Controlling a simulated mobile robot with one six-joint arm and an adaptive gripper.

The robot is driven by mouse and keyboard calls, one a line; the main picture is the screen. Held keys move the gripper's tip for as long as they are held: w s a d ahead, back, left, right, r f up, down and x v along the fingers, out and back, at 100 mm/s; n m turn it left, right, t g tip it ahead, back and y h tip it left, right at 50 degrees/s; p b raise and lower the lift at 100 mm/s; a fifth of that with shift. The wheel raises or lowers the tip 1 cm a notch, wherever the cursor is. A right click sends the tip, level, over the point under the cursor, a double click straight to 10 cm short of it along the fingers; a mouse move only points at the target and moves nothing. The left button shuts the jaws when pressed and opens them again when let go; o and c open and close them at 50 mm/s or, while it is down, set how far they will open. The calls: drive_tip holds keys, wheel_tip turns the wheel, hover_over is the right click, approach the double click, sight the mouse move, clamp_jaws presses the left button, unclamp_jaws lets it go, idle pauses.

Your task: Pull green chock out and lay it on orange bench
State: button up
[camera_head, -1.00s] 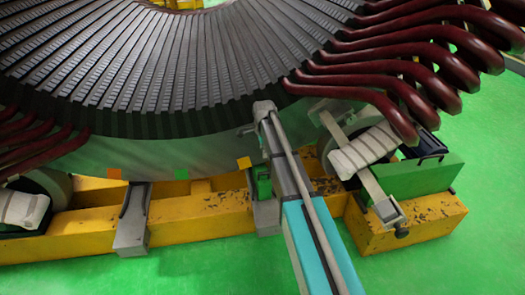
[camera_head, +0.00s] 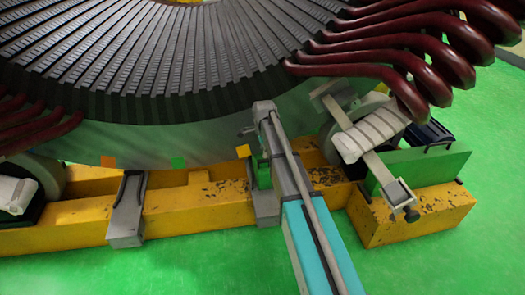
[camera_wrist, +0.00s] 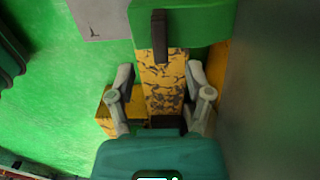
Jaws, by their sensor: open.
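In the wrist view my gripper (camera_wrist: 160,75) is open, its two grey fingers apart with nothing between them. A green block (camera_wrist: 195,18) with a dark upright bar on its face lies beyond the fingertips, cut off by the top edge; it looks like the green chock. In the head view a small green piece (camera_head: 262,174) shows beside my arm, below the stator, partly hidden by it. My fingers are not clear in the head view. I cannot make out an orange bench in either view.
The large stator (camera_head: 170,140) rests over a worn yellow beam (camera_head: 190,212), which also lies below my fingers in the wrist view (camera_wrist: 162,90). A grey wall-like surface (camera_wrist: 270,90) is close at the right. Green floor (camera_head: 180,270) is free in front.

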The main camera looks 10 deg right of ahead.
sight(264, 160)
drive_tip(key=shift+f+b, duration=2.7)
drive_tip(key=shift+f, duration=0.3)
clamp_jaws()
